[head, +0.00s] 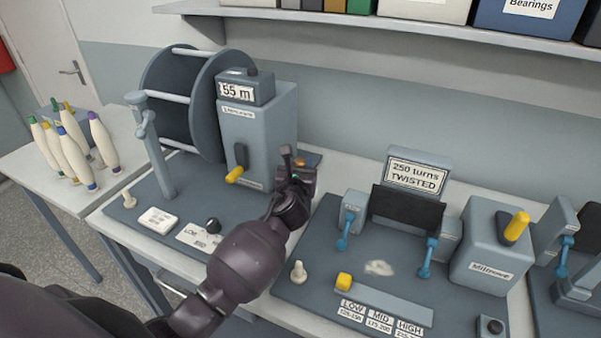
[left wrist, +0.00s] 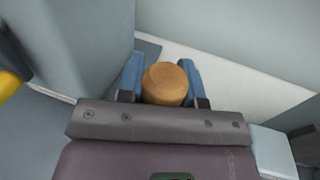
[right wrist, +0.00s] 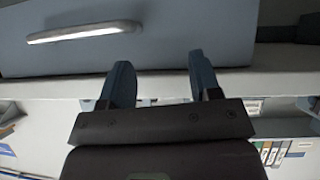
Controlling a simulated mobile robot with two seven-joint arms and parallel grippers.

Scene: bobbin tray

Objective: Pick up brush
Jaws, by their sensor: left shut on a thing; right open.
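My left gripper (head: 297,168) is beside the grey winder with the 55 m display. In the left wrist view its two blue fingers (left wrist: 163,72) are shut on a round tan wooden piece (left wrist: 166,84), which appears to be the brush's handle end. A small orange-tan bit of the brush (head: 300,162) shows at the gripper in the head view. Its bristles are hidden, and I cannot tell whether it touches the bench. My right gripper (right wrist: 161,82) is open and empty in the right wrist view, in front of a grey drawer; it is outside the head view.
The grey winder (head: 257,135) with a yellow-tipped lever stands close left of my left gripper. A twist tester (head: 409,212) stands to the right. Several bobbins (head: 72,148) stand on the left table. A shelf (head: 400,27) runs above. A drawer handle (right wrist: 84,32) is near my right gripper.

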